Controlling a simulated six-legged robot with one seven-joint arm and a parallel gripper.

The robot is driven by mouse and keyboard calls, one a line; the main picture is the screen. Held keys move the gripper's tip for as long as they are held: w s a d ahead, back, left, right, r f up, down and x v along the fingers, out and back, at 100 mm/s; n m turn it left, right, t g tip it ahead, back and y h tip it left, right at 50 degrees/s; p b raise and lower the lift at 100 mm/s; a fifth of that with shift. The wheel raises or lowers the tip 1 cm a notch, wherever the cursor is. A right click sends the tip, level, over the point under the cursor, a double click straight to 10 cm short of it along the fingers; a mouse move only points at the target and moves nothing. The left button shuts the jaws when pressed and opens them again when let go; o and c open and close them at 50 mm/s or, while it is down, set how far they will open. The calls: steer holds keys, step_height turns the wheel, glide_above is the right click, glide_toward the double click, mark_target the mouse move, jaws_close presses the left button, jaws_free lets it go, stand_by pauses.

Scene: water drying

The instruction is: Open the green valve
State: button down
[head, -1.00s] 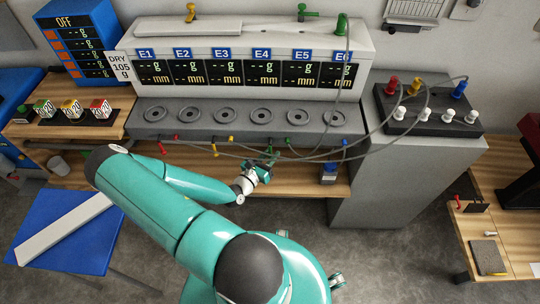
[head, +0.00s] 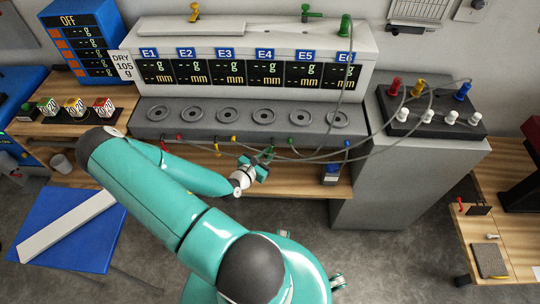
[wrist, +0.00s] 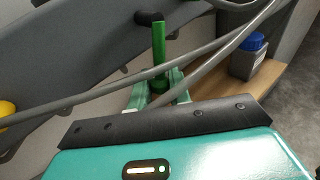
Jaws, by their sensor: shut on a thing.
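The green valve shows in the wrist view as an upright green handle (wrist: 159,42) below the grey panel, with its lower part between my fingers. My gripper (wrist: 158,88) is shut on this handle, with one teal finger on each side. In the head view my gripper (head: 260,163) is at the front lower edge of the grey bench, at the green handle (head: 269,151). My fingers partly hide the handle's lower end and the contact.
Grey hoses (wrist: 90,95) cross close to my gripper. Other coloured handles, such as a yellow one (head: 217,150), line the bench edge. A blue-capped bottle (head: 331,174) stands to the right on the wooden shelf. A grey cabinet (head: 395,185) stands further right.

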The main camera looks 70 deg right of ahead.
steer(key=shift+w+a+r+m+t+y, duration=0.1)
steer(key=shift+w+r+m+t+y, duration=0.15)
steer(key=shift+w+m+t+y, duration=0.25)
steer(key=shift+w+a+r+m+t+y, duration=0.1)
steer(key=shift+w+r+m+t+y, duration=0.25)
steer(key=shift+m, duration=0.35)
steer(key=shift+f, duration=0.1)
steer(key=c, duration=1.4)
jaws_free()
steer(key=shift+o, duration=0.2)
steer(key=shift+s, duration=0.1)
